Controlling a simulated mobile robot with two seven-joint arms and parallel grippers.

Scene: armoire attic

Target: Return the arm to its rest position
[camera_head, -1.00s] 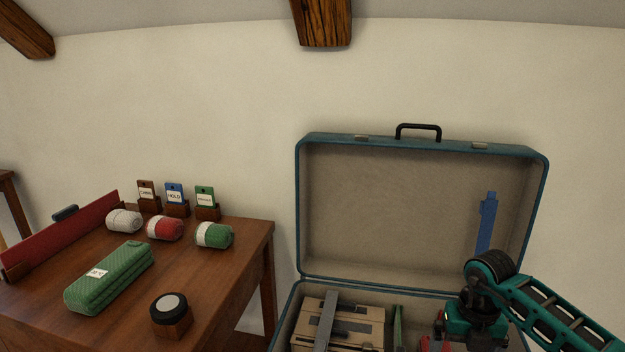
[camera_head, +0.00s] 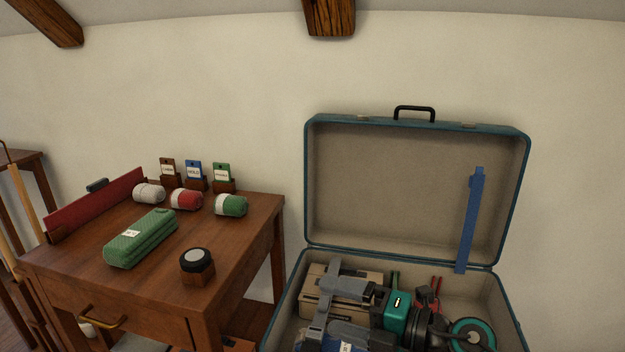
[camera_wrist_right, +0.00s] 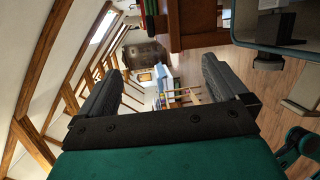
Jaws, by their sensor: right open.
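My right gripper (camera_head: 338,308) is in front of the open suitcase (camera_head: 410,190) in the head view, low in the picture, its two grey fingers pointing left and overlapping the suitcase's contents. Its teal body and the dark and teal arm joints lie to the right. In the right wrist view the gripper (camera_wrist_right: 160,78) has its dark fingers wide apart with nothing between them; the room behind appears turned on its side. My left gripper is not in view.
The suitcase holds a beige box (camera_head: 312,287), with green and red items partly hidden. A blue strap (camera_head: 470,222) hangs on its lid. A wooden desk (camera_head: 243,262) at left carries a green case (camera_head: 141,238), yarn-like rolls (camera_head: 186,200) and a round dark object (camera_head: 197,268).

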